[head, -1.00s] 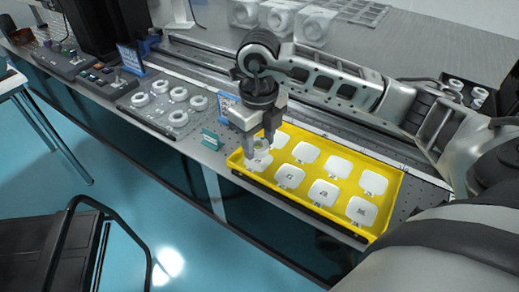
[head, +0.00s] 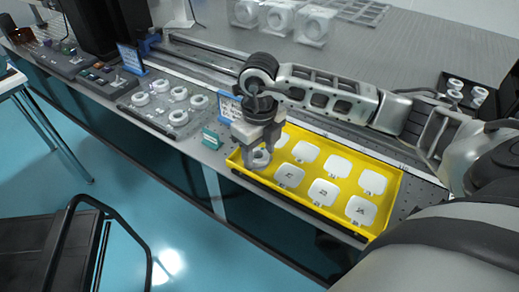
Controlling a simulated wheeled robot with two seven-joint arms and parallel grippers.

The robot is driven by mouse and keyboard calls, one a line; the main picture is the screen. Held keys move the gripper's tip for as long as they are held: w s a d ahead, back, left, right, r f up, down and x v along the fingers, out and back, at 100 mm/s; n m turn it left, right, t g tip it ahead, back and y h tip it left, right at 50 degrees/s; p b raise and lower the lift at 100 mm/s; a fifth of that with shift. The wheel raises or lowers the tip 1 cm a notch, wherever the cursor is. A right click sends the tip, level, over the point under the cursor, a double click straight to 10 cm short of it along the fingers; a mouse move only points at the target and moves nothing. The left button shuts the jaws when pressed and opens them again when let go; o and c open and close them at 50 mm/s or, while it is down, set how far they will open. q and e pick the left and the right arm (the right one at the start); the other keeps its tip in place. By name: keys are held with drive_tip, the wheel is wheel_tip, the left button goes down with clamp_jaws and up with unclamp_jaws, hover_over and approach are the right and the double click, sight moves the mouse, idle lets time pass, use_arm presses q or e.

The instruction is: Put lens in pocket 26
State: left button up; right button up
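My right gripper (head: 259,159) points down at the left end of the yellow tray (head: 384,222). Its two fingers stand either side of a small pale round lens (head: 261,157) and appear shut on it. The lens is low over the near-left white pocket, which the fingers and lens largely cover. I cannot tell whether the lens touches the pocket. The other white pockets, such as this one (head: 289,176), carry small dark labels too small to read surely. My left gripper is not in view.
A grey board with several white rings (head: 178,118) lies left of the tray. A small green sign (head: 211,139) and a blue-white sign (head: 230,107) stand close to the gripper. A black holder with white round parts (head: 468,92) is at the right back.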

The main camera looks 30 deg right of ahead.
sight(259, 155)
drive_tip(key=shift+r, duration=0.3)
wheel_tip(259, 155, up, 12)
idle(0.7)
